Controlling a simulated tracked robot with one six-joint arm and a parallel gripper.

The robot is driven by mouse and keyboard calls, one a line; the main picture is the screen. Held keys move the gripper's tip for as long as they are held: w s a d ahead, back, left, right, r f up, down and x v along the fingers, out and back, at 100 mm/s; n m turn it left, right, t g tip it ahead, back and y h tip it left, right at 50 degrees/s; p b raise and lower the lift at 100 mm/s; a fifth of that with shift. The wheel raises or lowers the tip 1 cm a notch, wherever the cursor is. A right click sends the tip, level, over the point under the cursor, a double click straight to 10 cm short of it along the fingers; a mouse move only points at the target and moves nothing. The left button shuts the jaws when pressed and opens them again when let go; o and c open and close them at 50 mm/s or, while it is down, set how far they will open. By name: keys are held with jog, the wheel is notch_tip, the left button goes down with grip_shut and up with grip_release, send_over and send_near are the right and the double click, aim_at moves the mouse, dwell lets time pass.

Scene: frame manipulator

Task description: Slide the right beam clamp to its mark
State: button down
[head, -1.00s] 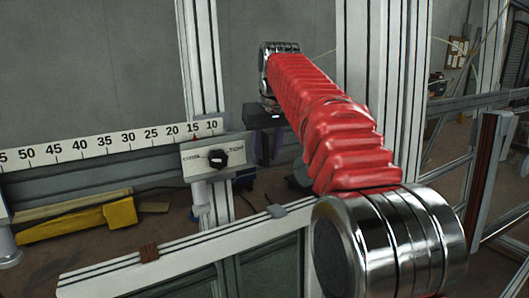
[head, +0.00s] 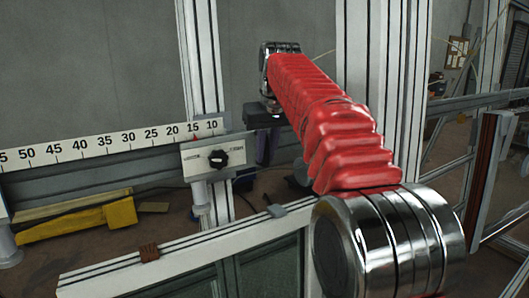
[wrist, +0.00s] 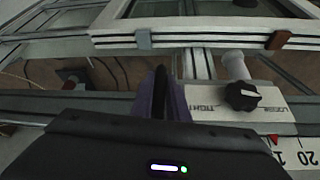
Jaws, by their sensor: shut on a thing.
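The right beam clamp (head: 212,161) is a white plate with a black knob and LOOSE/TIGHT lettering, on the grey beam below the number scale (head: 110,143). A small red mark (head: 194,138) shows under the 15, above the plate's left part; it also shows in the wrist view (wrist: 275,140).
An upright aluminium post (head: 201,60) stands behind the clamp. A lower rail (head: 190,248) crosses in front. A yellow block (head: 80,219) lies at the left. A wide post (head: 383,60) rises behind my arm.

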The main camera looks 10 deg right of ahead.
jog(key=d, duration=0.1)
jog(key=w+d, duration=0.1)
jog(key=d, duration=0.3)
jog(key=shift+w+d, duration=0.2)
jog(key=shift+w, duration=0.15)
jog(key=c, duration=1.9)
grip_release()
jog(key=shift+d, duration=0.1)
jog(key=shift+o, duration=0.9)
jog(key=v, duration=0.7)
jog(key=shift+r, duration=0.2)
jog(key=shift+s, duration=0.1)
